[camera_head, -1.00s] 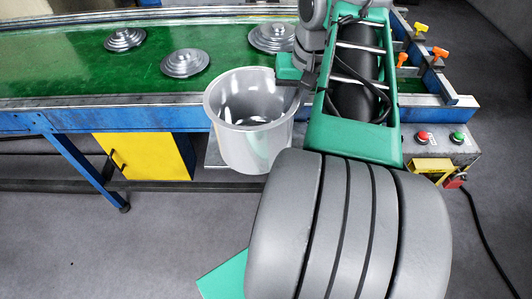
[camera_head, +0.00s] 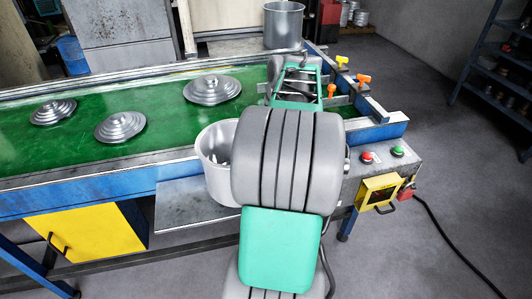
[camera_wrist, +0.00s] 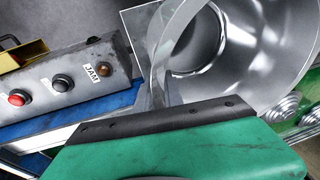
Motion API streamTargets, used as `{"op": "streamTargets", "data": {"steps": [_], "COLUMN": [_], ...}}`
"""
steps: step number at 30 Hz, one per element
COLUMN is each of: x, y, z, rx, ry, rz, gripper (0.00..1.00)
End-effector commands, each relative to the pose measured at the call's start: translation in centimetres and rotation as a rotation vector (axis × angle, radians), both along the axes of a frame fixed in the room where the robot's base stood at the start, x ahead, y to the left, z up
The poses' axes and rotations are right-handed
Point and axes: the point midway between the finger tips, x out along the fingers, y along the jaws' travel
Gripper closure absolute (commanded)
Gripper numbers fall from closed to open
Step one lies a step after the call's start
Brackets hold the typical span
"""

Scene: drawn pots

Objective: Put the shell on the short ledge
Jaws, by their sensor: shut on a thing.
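The shell (camera_head: 213,165) is a grey metal pot, open at the top and upright, in front of the conveyor. My arm hides its right side in the head view. The short ledge (camera_head: 178,207) looks to be the flat grey plate on the conveyor's front side. The shell overlaps the plate's right part; I cannot tell whether its base touches it. In the wrist view my gripper (camera_wrist: 158,92) is shut on the near wall of the shell (camera_wrist: 235,45), and a corner of the plate (camera_wrist: 135,24) shows beyond. My arm hides the gripper in the head view.
Several stepped metal lids, one of them here (camera_head: 121,126), lie on the green conveyor belt (camera_head: 75,150). Another metal pot (camera_head: 284,25) stands behind the conveyor. A control box (camera_head: 385,160) with red and green buttons is at the right. The plate's left part is bare.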

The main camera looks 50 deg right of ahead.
Motion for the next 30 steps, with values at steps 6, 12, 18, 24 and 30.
{"op": "streamTargets", "data": {"steps": [6, 12, 18, 24, 30], "x": [0.0, 0.0, -0.1, -0.1, -0.1], "y": [0.0, 0.1, 0.1, 0.1, 0.1], "z": [-2.9, -3.0, -3.3, -3.3, -3.2], "rx": [-0.001, -0.001, 0.001, 0.001, 0.001], "ry": [0.001, 0.001, 0.002, 0.002, 0.002], "rz": [0.0, 0.0, 0.0, -0.001, -0.001], "gripper": [1.0, 1.0, 0.81, 0.66, 0.66]}}
